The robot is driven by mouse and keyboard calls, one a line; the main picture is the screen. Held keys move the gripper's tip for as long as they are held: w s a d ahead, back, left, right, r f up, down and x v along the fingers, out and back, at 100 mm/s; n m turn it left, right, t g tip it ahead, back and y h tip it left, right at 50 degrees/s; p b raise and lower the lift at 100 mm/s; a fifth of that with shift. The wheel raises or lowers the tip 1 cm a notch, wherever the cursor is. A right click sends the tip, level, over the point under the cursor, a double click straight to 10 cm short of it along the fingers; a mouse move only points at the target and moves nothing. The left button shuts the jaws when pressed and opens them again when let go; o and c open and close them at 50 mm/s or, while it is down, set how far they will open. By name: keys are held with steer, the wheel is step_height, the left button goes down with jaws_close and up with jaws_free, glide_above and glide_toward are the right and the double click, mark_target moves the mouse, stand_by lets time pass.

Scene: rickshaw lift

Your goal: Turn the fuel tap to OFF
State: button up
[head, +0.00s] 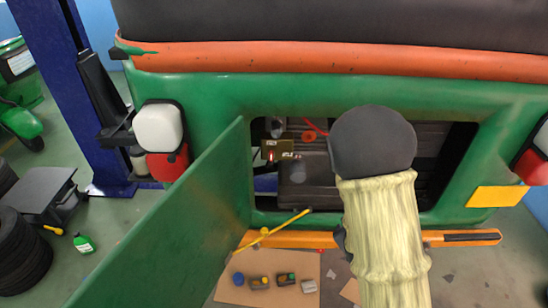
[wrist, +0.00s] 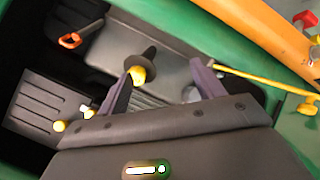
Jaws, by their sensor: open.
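My gripper (wrist: 163,70) is open, its two dark fingers apart, over the engine bay in the wrist view. A yellow-tipped part with a dark round collar (wrist: 138,60) lies near the left fingertip; I cannot tell whether they touch. I cannot tell for certain which part is the fuel tap. A brass-coloured plate with small white marks (head: 280,150) shows inside the opening in the head view. My arm hides the opening's right part and my gripper there.
A green hatch door (head: 165,225) stands open at the left. A yellow rod (head: 285,225) crosses the lower edge of the opening; it also shows in the wrist view (wrist: 260,78). An orange ring-shaped handle (wrist: 70,40) and small yellow knobs (wrist: 60,126) are nearby.

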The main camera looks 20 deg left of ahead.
steer(key=s+a+r+n+t+y+p, duration=0.1)
steer(key=a+r+n+t+y+p, duration=0.1)
steer(key=a+n+y, duration=0.3)
steer(key=s+a+r+n+t+y+p, duration=0.1)
steer(key=a+r+n+y, duration=0.3)
steer(key=a+n, duration=0.6)
steer(key=shift+s+a+r+n+t+y+p, duration=0.15)
steer(key=shift+s+a+n+t+y+p, duration=0.05)
steer(key=shift+s+n+t+y+p, duration=0.25)
steer(key=shift+a, duration=0.1)
